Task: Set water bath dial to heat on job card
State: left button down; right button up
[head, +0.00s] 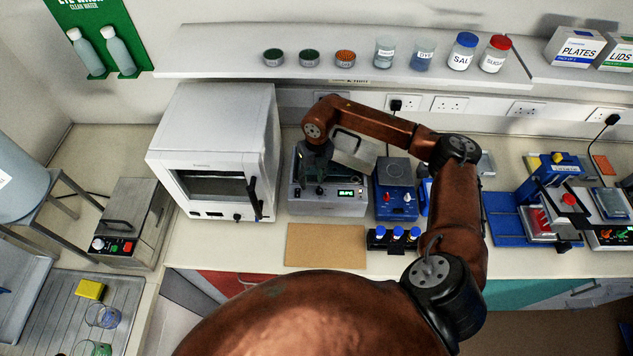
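The water bath (300,205) is a grey metal box at the middle of the bench, with a lit green display (346,193) on its front. A small dark dial (319,191) sits on its front panel, left of the display. A tilted metal lid (353,149) shows behind my arm. My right gripper (317,172) is over the front of the bath, just above the dial. It is too small and dark to tell whether its fingers are open or shut, or touch the dial. The job card cannot be made out. My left gripper is not in view.
A white oven (222,125) stands close left of the bath. A blue device (396,203) with knobs stands close right. A rack of blue-capped vials (393,240) and a bare brown mat (325,246) lie in front. A shelf (220,62) runs above.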

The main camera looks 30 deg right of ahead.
aim_at(320, 188)
jog(key=shift+w+d+r+h, duration=0.15)
jog(key=shift+d+h, duration=0.25)
jog(key=shift+d, duration=1.1)
notch_tip(320, 188, down, 6)
jog(key=shift+f+p, duration=0.1)
jog(key=shift+p, duration=1.1)
jog(key=shift+f, duration=0.7)
jog(key=shift+c, duration=0.5)
grip_shut()
